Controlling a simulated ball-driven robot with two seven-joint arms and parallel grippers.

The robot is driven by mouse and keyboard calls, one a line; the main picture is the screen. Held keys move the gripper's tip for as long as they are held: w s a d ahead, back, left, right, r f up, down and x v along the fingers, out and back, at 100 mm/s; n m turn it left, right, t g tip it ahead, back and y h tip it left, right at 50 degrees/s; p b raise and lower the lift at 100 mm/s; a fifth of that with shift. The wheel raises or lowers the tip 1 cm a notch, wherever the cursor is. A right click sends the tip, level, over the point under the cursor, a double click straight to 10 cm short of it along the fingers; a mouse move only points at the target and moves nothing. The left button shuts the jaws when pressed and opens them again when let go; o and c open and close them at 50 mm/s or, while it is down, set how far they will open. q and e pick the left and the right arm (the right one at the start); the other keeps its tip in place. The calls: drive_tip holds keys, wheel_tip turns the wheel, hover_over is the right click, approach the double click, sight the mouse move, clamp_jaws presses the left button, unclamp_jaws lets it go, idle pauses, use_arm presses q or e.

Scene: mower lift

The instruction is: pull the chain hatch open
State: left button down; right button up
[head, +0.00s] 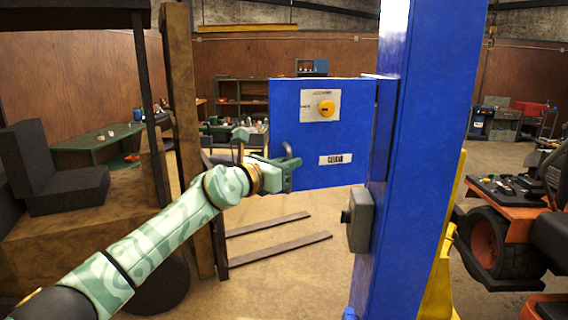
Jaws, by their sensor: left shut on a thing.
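The chain hatch (350,118) looks to be the flat blue panel standing out to the left of the thick blue post (425,140). It carries a yellow round knob (326,108) on a white plate and a small dark-lettered label (335,159) below. A grey bent handle (289,150) shows at its lower left edge. My left gripper (287,170) is at this handle and shut on it; the fingers partly hide the grip. I cannot tell how far the panel stands open. My right gripper is not in view.
A grey box (359,218) juts from the post below the panel. Fork tines (275,238) lie low over the floor beneath. A dark-seated forklift (70,200) stands at left, an orange mower (500,235) at right. Open floor lies behind the panel.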

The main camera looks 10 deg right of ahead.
use_arm(q)
drive_tip(key=shift+d+r, duration=0.1)
drive_tip(key=shift+d, duration=0.05)
